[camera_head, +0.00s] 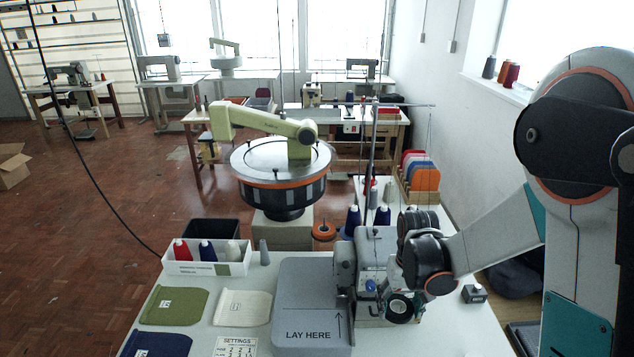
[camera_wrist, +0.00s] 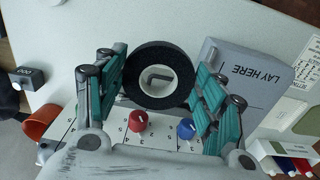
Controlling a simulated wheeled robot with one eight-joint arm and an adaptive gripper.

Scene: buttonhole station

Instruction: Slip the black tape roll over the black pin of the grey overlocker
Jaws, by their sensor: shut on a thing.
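The black tape roll (camera_head: 400,308) is in front of the grey overlocker (camera_head: 374,250) in the head view. In the wrist view the roll (camera_wrist: 130,78) sits between the teal fingers of my gripper (camera_wrist: 160,74), which is shut on its outer rim. The roll's open hole faces the wrist camera. A dark bent shape (camera_wrist: 157,74) shows through the hole; I cannot tell whether it is the pin or whether it passes into the roll. The overlocker's numbered front with a red dial (camera_wrist: 138,121) and a blue dial (camera_wrist: 186,128) lies just below the roll.
The grey "LAY HERE" plate (camera_head: 312,310) lies left of the overlocker. A small dark block (camera_head: 474,293) stands on the table to the right. A white tray of spools (camera_head: 208,268) is at the left. The white tabletop (camera_head: 440,335) is clear in front of the overlocker.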

